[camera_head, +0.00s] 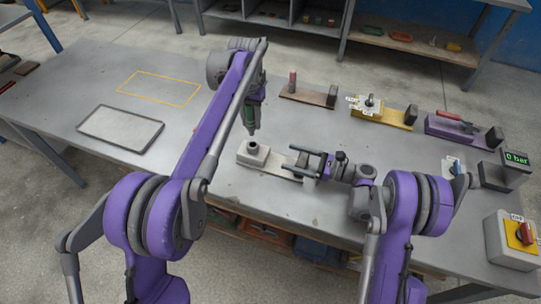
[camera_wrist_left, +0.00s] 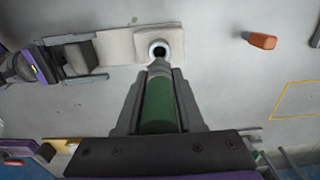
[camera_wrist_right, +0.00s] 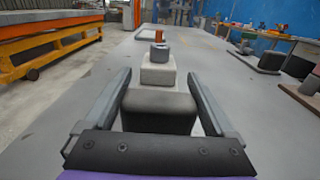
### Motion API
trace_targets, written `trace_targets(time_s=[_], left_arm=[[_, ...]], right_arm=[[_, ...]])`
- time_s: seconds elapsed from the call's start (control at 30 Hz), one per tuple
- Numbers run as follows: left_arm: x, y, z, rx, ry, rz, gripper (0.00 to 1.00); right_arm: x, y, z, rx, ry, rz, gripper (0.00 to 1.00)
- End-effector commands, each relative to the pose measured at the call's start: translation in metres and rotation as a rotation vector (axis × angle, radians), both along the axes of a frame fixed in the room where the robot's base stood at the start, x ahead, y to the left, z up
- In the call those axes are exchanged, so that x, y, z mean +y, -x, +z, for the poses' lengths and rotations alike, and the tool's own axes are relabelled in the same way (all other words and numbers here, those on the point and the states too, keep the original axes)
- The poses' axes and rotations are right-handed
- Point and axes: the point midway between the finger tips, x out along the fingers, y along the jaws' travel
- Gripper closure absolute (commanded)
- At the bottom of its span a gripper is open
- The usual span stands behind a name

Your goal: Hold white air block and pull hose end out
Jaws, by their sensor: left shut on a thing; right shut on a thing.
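The white air block (camera_head: 255,154) lies on the table, with a round port on top; in the left wrist view its port ring (camera_wrist_left: 159,49) shows a dark hole. My left gripper (camera_head: 252,112) is shut on the green hose end (camera_wrist_left: 159,105), pointing down with its grey tip. The tip appears above the port and apart from it. My right gripper (camera_head: 305,162) is shut on the dark grey block (camera_wrist_right: 158,110) at the end of the white block's plate. The white block (camera_wrist_right: 158,72) stands just beyond it in the right wrist view.
A brown plate (camera_head: 308,95), a yellow unit (camera_head: 385,115) and a purple unit (camera_head: 460,131) stand behind. A display (camera_head: 516,158) reads 0 bar. A switch box (camera_head: 512,238) is at right. A tray (camera_head: 121,128) and yellow outline lie left.

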Motion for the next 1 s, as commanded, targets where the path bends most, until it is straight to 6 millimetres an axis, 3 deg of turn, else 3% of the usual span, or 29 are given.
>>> trace_targets(time_s=[0.3,0.57,0.6,0.87,1.0], left_arm=[[0.0,0.0,0.023,0.0,0.0,0.0,1.0],[0.0,0.0,0.025,0.0,0.0,0.0,1.0],[0.0,0.0,0.025,0.0,0.0,0.0,1.0],[0.0,0.0,0.025,0.0,0.0,0.0,1.0],[0.0,0.0,0.025,0.0,0.0,0.0,1.0]], right_arm=[[0.0,0.0,0.0,0.0,0.0,0.0,0.99],[0.0,0.0,0.0,0.0,0.0,0.0,0.99],[0.0,0.0,0.0,0.0,0.0,0.0,0.03],[-0.001,0.0,0.0,0.0,0.0,0.0,0.0],[-0.011,0.003,0.0,0.0,0.0,-0.002,0.0]])
